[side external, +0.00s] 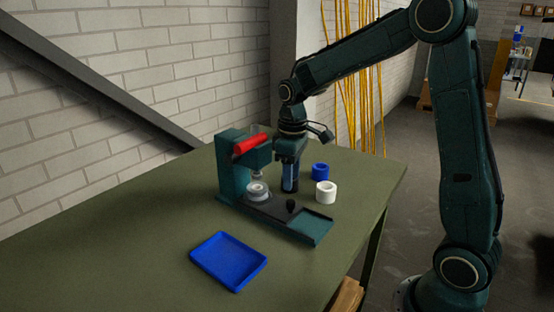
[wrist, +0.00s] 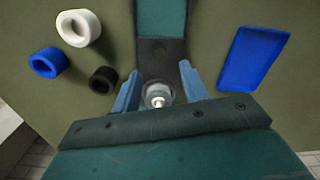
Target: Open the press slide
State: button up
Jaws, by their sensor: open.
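The press (side external: 232,165) is a teal frame with a red handle (side external: 252,143). Its slide (side external: 310,225) runs out toward the lower right, with a small black knob (side external: 290,206) on its dark part and a teal plate at the end. A round metal piece (side external: 257,190) sits under the press head. In the wrist view the slide (wrist: 161,15) points up, and the metal piece (wrist: 158,95) shows between the fingers. My gripper (side external: 290,187) is open and points down beside the knob. It also shows in the wrist view (wrist: 160,90). Contact with the knob cannot be told.
A white ring (side external: 326,192) and a blue ring (side external: 320,171) stand behind the slide. A black ring-like piece (wrist: 103,80) stands near them in the wrist view. A blue tray (side external: 228,262) lies in front of the press. The green table (side external: 120,250) is clear at left.

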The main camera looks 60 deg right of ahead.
aim_at(291, 201)
jog(key=shift+f, duration=3.6)
grip_shut()
